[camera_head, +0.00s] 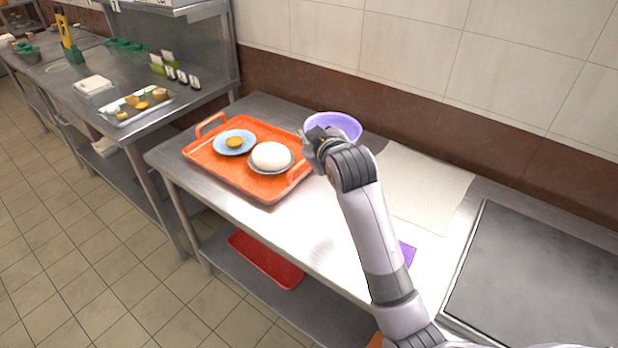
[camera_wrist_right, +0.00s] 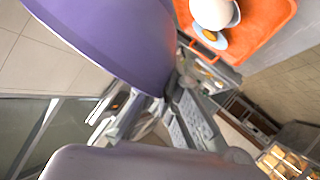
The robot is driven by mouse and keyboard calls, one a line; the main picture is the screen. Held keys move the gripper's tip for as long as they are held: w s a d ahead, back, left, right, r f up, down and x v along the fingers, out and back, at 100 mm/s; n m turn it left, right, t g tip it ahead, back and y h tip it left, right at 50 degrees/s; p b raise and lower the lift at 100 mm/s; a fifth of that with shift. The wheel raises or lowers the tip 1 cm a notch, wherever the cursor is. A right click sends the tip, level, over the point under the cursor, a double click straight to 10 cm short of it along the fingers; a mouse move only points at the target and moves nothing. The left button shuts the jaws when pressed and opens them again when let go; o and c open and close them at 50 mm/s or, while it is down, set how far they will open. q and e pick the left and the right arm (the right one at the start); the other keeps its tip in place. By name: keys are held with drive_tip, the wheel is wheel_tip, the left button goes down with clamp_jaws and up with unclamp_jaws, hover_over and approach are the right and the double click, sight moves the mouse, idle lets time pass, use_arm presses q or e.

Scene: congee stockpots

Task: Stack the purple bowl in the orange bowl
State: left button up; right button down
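The purple bowl (camera_head: 335,124) stands at the back of the steel table, right of the orange tray. It fills the upper left of the right wrist view (camera_wrist_right: 115,40). My right gripper (camera_head: 313,147) is at the bowl's near left side. In the right wrist view its fingers (camera_wrist_right: 178,98) are close against the bowl's edge, but whether they are closed on it is unclear. A small orange patch (camera_head: 376,340) shows beside my right arm at the bottom; it may be the orange bowl, mostly hidden. My left gripper is not in view.
The orange tray (camera_head: 222,172) holds a blue plate (camera_head: 234,142) and a bowl with a white mound (camera_head: 271,157). A pale mat (camera_head: 425,190) lies right of the bowl. A purple flat item (camera_head: 407,253) is partly hidden by my arm. A dark griddle-like surface (camera_head: 540,280) is at right.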

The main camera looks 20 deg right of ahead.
wheel_tip(320, 180, down, 18)
idle(0.4)
drive_tip(key=shift+s+f, duration=0.1)
drive_tip(key=c, duration=1.8)
unclamp_jaws()
